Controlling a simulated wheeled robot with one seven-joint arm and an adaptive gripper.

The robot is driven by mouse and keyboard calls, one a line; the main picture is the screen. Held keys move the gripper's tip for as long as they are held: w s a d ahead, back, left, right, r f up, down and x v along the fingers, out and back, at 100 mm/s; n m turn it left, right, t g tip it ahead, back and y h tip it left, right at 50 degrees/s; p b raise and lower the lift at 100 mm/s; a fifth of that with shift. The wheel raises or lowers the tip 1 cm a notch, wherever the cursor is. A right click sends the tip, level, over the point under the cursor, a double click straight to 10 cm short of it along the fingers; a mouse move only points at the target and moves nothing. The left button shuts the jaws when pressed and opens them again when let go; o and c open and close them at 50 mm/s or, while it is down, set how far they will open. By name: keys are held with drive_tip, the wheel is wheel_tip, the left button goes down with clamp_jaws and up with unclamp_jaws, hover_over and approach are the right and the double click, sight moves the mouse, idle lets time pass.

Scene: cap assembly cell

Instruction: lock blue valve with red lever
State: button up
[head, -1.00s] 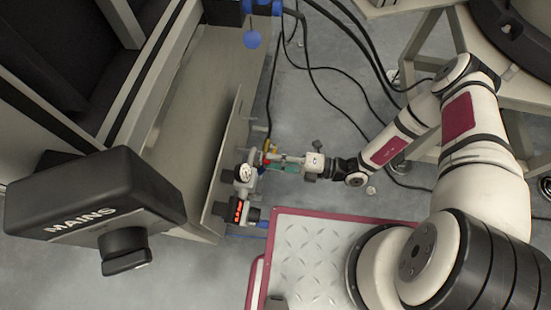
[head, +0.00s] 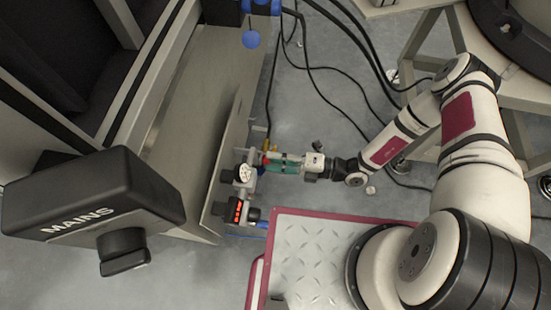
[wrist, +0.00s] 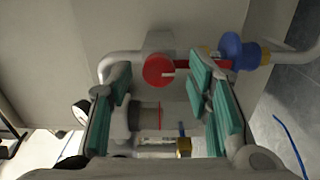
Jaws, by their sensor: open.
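In the wrist view a red round hub (wrist: 158,71) sits between and beyond my fingertips. A red bar runs right from it, partly hidden behind the right finger. A blue fitting (wrist: 236,50) stands on the same pipe just right of that finger. Which part is the blue valve's body and which its red lever I cannot fully tell. My gripper (wrist: 160,88) is open, with teal pads either side of the hub and nothing held. In the head view my gripper (head: 268,162) reaches left to the pipework, beside a small red part (head: 266,147).
A white gauge (head: 244,174) and a box with a red display (head: 237,211) sit on the pipework, close to the gripper. A metal panel stands to the left. A black MAINS switch box (head: 90,205) is at lower left. Cables lie on the floor.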

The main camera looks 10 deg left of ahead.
drive_tip(key=shift+d, duration=0.1)
drive_tip(key=d, duration=1.2)
drive_tip(key=shift+s, duration=0.2)
drive_tip(key=shift+a, duration=0.1)
